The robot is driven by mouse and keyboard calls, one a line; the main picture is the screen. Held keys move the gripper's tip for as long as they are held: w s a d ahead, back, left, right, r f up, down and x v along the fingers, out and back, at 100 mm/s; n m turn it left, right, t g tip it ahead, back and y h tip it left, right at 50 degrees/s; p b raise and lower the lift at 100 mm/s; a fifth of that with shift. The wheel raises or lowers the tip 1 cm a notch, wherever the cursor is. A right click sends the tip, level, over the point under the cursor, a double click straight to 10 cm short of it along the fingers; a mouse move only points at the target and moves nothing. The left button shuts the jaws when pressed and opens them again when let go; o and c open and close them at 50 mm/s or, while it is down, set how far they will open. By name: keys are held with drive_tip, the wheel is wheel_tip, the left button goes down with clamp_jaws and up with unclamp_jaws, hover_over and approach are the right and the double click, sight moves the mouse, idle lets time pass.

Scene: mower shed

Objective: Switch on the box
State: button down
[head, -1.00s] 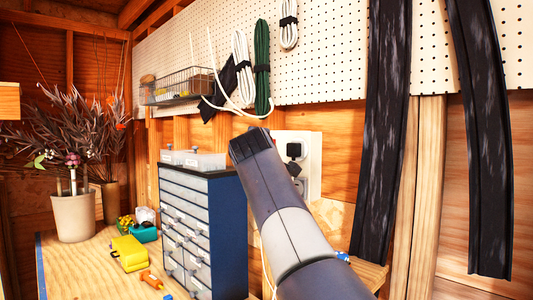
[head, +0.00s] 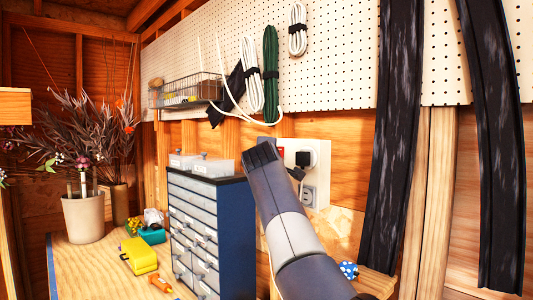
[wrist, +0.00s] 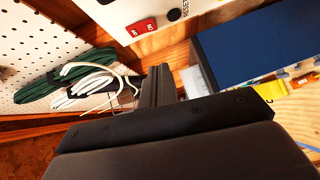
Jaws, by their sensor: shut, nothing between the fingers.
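The box is a pale panel (head: 316,193) on the wooden wall, with a black plug and a socket on its front. Its red rocker switch (wrist: 141,28) shows near the top of the wrist view, with a dark round reset button (wrist: 174,15) beside it. In the head view a sliver of the red switch (head: 281,152) shows just past my arm. My gripper (wrist: 157,84) is shut and empty, its fingers apart from the switch in the wrist view. In the head view my arm hides part of the box, and I cannot make out the fingertips.
A blue drawer cabinet (head: 230,225) stands on the bench left of my arm. Cord coils (head: 270,70) and a wire basket (head: 188,91) hang on the pegboard above. Dark strips (head: 395,140) hang to the right. A yellow case (head: 139,256) lies on the bench.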

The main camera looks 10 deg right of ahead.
drive_tip(key=w+d+p, duration=0.3)
drive_tip(key=w+d, duration=0.1)
drive_tip(key=w, duration=0.2)
drive_tip(key=shift+f, duration=0.4)
drive_tip(key=shift+f, duration=0.1)
